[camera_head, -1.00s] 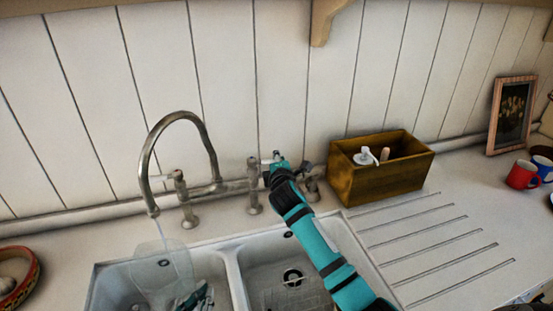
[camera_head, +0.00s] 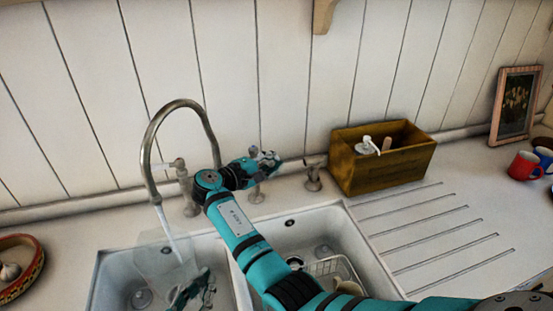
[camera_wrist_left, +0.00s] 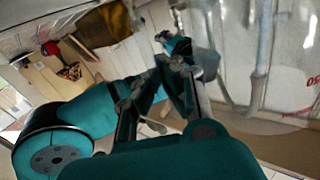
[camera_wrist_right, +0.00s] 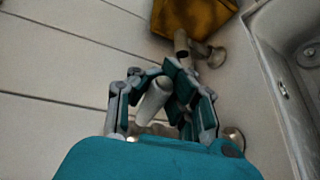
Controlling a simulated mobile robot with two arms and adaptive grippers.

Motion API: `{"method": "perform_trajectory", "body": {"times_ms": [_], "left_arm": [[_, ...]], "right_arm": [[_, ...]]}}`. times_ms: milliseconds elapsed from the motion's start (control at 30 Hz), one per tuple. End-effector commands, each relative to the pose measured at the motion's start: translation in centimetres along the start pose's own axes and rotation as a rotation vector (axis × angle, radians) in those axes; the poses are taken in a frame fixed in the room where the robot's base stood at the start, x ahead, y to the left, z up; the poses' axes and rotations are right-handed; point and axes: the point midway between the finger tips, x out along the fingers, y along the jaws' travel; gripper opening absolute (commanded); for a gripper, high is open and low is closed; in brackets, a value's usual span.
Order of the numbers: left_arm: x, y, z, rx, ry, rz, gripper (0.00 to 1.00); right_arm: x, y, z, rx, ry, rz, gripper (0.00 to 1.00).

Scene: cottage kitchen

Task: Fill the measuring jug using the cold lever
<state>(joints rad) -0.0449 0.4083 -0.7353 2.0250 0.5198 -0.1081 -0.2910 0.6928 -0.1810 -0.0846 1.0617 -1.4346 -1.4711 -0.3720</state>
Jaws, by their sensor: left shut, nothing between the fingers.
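The clear measuring jug (camera_head: 150,258) stands in the left sink basin under the curved spout (camera_head: 147,165); a pale stream of water runs down into it. Its wall with red marks (camera_wrist_left: 312,83) fills the right of the left wrist view. How full it is, I cannot tell. My left gripper (camera_head: 188,290) is shut and empty, low beside the jug. My right gripper (camera_head: 262,160) is at the tap's right-hand pillar (camera_head: 256,193), where the lever is largely hidden. In the right wrist view a pale cylinder (camera_wrist_right: 152,102) shows among the fingers (camera_wrist_right: 162,75); their grip is unclear.
The left-hand tap lever (camera_head: 177,163) stands near the spout. A short metal fixture (camera_head: 313,180) and a wooden box (camera_head: 385,170) with a pump bottle are to the right. The right basin holds a wire rack (camera_head: 335,268). My right arm crosses over the sinks.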

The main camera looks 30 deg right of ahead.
Motion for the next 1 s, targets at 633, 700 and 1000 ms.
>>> {"method": "perform_trajectory", "body": {"times_ms": [633,700,1000], "left_arm": [[0.01,-0.01,-0.11,0.001,0.002,0.000,0.00],[0.01,-0.01,-0.11,0.001,0.002,0.000,0.00],[0.01,-0.01,-0.12,0.001,0.002,0.000,0.00]], "right_arm": [[-1.35,0.33,-0.19,0.034,-0.141,-0.012,0.00],[-1.35,0.35,-0.20,0.035,-0.141,-0.012,0.00],[-1.34,0.42,-0.20,0.035,-0.140,-0.011,0.19]]}}
